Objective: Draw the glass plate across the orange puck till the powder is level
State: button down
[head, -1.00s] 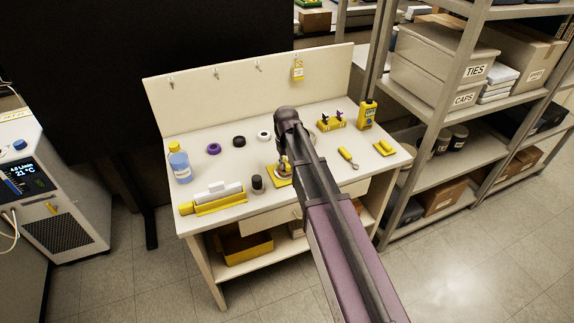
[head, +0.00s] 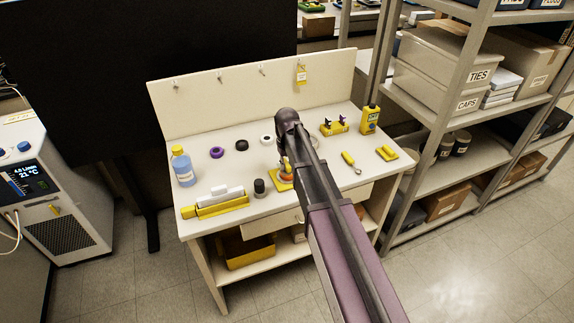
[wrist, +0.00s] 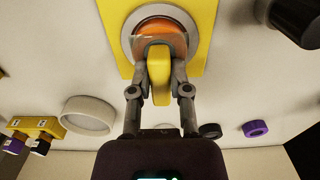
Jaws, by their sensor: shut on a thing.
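The orange puck (wrist: 170,28) sits in a grey ring on a yellow base (wrist: 205,22), at the top of the wrist view. In the head view, the yellow base (head: 279,184) shows at the bench's middle, partly behind my arm. My gripper (wrist: 159,68) is shut on the yellow grip (wrist: 159,92) of the glass plate, right at the puck. The clear pane is hard to make out; a glassy edge seems to lie over the orange. Whether it touches the puck, and how level the powder is, I cannot tell.
A dark-capped jar (head: 259,187) stands just left of the base. Purple (head: 217,152), black and white rings lie behind. A yellow-handled tool (head: 350,160) lies on the right.

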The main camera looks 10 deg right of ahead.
jog(key=shift+s+d, duration=0.2)
jog(key=shift+s, duration=0.45)
dwell(0.4)
jog(key=shift+r+p, duration=3.05)
jog(key=shift+a, duration=0.1)
